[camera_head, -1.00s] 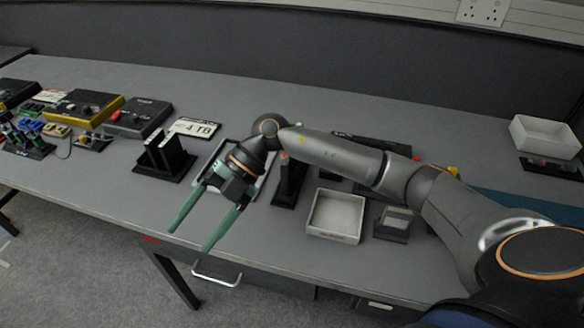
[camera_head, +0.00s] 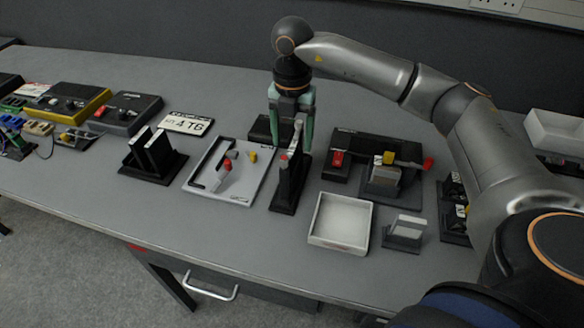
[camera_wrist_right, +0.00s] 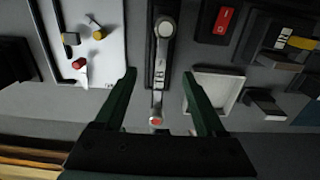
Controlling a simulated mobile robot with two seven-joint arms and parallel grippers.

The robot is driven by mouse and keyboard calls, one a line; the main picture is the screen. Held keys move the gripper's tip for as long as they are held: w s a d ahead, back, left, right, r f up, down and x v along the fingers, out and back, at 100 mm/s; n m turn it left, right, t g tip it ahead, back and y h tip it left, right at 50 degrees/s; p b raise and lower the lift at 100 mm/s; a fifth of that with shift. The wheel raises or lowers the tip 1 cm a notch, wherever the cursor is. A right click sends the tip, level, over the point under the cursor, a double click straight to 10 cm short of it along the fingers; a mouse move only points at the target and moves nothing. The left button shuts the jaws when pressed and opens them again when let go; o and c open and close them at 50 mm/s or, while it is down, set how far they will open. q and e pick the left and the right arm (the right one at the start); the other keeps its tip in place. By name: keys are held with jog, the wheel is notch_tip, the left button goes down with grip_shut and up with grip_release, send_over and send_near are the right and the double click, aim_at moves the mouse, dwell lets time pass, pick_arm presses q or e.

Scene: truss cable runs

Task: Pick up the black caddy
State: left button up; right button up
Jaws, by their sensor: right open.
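A long, narrow black caddy (camera_head: 284,200) stands on the grey table near the middle, with a grey bar-shaped handle or tool (camera_head: 297,140) with a red end rising along it. In the right wrist view, the caddy (camera_wrist_right: 151,52) lies straight ahead and the grey bar (camera_wrist_right: 159,75) runs along its middle. My right gripper (camera_head: 291,146) points down over the caddy with its green fingers open. In the wrist view, the open fingertips (camera_wrist_right: 158,74) sit on either side of the bar, with gaps visible. My left gripper is not in view.
A white tray (camera_head: 193,186) with small parts lies left of the caddy. An empty white box (camera_head: 313,236) and a small black card holder (camera_head: 402,240) stand to the right. A black base with two upright plates (camera_head: 168,170) is further left. Bare table lies in front.

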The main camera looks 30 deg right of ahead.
aim_at(293, 164)
notch_tip(293, 164, down, 8)
jog(key=shift+w+d+f, duration=0.1)
jog(key=shift+f, duration=0.1)
grip_shut()
dwell(0.8)
